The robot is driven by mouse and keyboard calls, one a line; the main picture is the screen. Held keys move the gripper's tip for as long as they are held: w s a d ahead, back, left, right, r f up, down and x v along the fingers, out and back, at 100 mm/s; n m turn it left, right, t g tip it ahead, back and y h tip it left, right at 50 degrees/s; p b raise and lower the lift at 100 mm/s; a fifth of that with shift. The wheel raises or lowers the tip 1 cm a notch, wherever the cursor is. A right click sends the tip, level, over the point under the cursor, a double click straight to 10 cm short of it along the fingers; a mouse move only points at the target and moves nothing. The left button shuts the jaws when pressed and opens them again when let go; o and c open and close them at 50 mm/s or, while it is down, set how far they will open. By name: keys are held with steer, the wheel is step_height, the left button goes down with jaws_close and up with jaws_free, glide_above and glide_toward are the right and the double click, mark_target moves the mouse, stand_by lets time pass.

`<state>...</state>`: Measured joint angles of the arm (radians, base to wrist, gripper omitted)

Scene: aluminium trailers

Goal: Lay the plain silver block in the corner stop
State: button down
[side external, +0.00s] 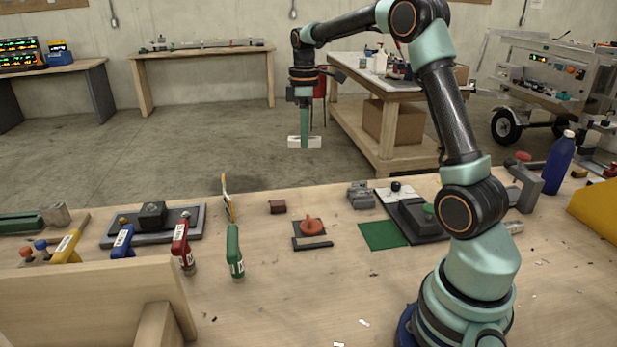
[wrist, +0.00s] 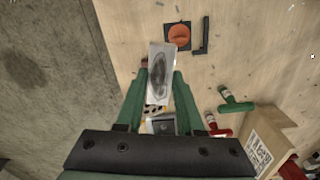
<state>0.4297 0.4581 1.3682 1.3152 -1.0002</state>
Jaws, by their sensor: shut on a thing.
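My gripper (side external: 305,128) is high above the far edge of the bench, pointing down and shut on a pale silver block (side external: 294,142). In the wrist view the block (wrist: 161,62) sits between the green fingertips of my gripper (wrist: 162,85), its long side pointing away from the wrist. A dark oval patch shows on its face; I cannot tell if it is a mark or a reflection. The dark L-shaped corner stop (wrist: 202,36) lies on the bench beyond the block, apart from it. In the side view the stop (side external: 317,245) is low and in front of my gripper.
An orange-red round piece on a dark square (wrist: 179,36) lies beside the stop. A small brown block (side external: 277,207), a green-handled tool (side external: 235,252) and a red-handled tool (side external: 182,245) are to the left. A green mat (side external: 382,235) is to the right.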

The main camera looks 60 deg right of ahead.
steer(key=s+a+r+m, duration=0.1)
steer(key=s+a+m, duration=0.2)
steer(key=a, duration=0.7)
steer(key=s+a+m, duration=0.3)
steer(key=a, duration=0.6)
steer(key=s+f, duration=0.4)
steer(key=shift+w+d+f+n, duration=0.45)
steer(key=shift+d+f+n, duration=1.25)
steer(key=shift+f, duration=1.15)
steer(key=shift+w+d+f+n, duration=0.4)
steer(key=shift+d+f+n, duration=0.7)
steer(key=shift+d+f, duration=1.45)
steer(key=shift+w+d+f+n, duration=0.45)
steer(key=shift+d+f+n, duration=1.05)
steer(key=shift+f, duration=1.7)
